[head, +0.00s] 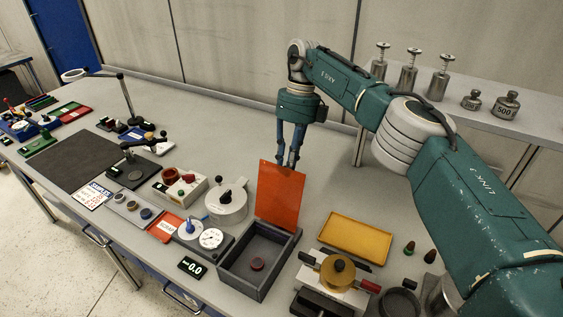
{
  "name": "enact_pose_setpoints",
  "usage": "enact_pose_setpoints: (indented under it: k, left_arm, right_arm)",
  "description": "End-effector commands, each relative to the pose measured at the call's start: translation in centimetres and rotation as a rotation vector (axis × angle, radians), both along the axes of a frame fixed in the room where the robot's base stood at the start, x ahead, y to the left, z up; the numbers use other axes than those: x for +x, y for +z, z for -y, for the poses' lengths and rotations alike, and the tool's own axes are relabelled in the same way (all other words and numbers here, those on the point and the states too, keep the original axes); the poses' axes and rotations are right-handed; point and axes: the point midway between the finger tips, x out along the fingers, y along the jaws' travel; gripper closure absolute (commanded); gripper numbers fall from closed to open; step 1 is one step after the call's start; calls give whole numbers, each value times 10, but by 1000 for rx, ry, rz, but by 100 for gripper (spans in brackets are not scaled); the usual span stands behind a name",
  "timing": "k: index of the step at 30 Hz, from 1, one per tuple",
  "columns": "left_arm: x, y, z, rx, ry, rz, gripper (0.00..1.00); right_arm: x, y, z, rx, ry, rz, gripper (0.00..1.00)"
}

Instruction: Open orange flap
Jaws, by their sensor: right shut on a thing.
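The orange flap (279,196) stands roughly upright at the back edge of a dark grey open box (236,285). A small reddish-brown round piece (257,264) lies on the floor of the box. My right gripper (291,163) comes down from above and is shut on the top edge of the orange flap. The fingertips overlap the flap's top edge. My left gripper does not show in the head view.
A yellow tray (356,238) and a vise-like device (337,278) stand right of the box. Left are a dial gauge (211,239), a grey round canister (227,203) and a button box (181,188). Metal weights (439,77) stand on the rear shelf. The table's back strip is clear.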

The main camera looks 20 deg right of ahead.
Motion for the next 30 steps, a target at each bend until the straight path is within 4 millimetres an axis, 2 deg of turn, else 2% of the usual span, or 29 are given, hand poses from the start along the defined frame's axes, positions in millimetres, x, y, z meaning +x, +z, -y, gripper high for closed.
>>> enact_pose_setpoints:
  k: [1, 16, 17, 19, 30]
  left_arm:
    - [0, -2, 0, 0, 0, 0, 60]
    - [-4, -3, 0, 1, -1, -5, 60]
    - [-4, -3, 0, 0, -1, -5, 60]
    - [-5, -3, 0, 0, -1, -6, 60]
    - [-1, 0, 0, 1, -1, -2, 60]
  right_arm:
    - [-4, -21, 5, -21, -1, -21, 100]
    - [-3, -23, 6, -21, -1, -20, 100]
    - [-3, -23, 6, -21, -1, -20, 76]
    - [-4, -23, 6, -21, -1, -20, 63]
    - [-3, -16, 5, -11, 0, -16, 63]
